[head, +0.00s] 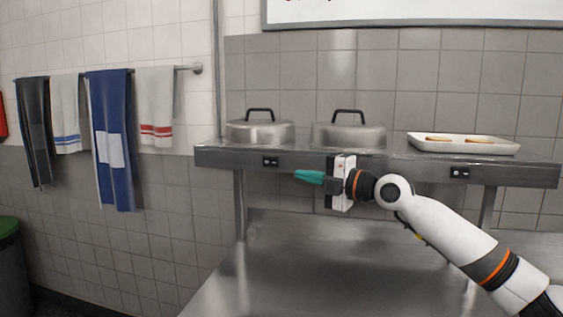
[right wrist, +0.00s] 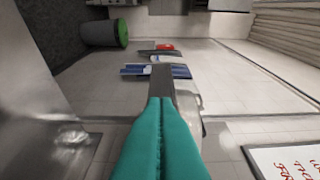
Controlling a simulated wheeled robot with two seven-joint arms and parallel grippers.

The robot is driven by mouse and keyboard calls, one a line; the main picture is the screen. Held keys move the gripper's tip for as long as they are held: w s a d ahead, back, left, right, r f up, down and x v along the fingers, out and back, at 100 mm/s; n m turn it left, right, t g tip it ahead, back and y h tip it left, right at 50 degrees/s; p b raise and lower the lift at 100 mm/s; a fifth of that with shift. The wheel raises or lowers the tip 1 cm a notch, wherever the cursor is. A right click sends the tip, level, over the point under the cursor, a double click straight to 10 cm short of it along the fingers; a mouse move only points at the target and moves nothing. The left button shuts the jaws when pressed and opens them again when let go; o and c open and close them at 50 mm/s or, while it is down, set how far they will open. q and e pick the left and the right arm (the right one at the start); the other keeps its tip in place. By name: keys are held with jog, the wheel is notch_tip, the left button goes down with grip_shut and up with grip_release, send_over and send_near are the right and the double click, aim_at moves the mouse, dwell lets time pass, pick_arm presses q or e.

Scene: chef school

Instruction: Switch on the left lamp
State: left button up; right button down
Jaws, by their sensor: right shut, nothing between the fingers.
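A small black switch panel (head: 270,161) sits on the front edge of the steel shelf (head: 215,155), near its left end. A second black switch panel (head: 459,173) sits on the same edge further right. I cannot make out a lamp itself in either view. My right gripper (head: 298,175) points left, with its teal fingers together and empty, just right of and slightly below the left panel. Whether it touches the shelf edge cannot be told. In the right wrist view the closed fingers (right wrist: 161,105) fill the lower middle. My left gripper is not in view.
Two domed lids with black handles (head: 260,132) (head: 348,136) and a white tray (head: 464,150) stand on the shelf. A bare steel counter (head: 290,260) lies below. Towels (head: 112,140) hang from a wall rail at left. A green-lidded bin (head: 10,265) stands at far left.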

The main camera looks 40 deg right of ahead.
aim_at(270, 162)
jog(key=w+p, duration=0.7)
jog(key=w, duration=0.3)
jog(key=shift+w+d, duration=0.15)
jog(key=shift+w, duration=0.1)
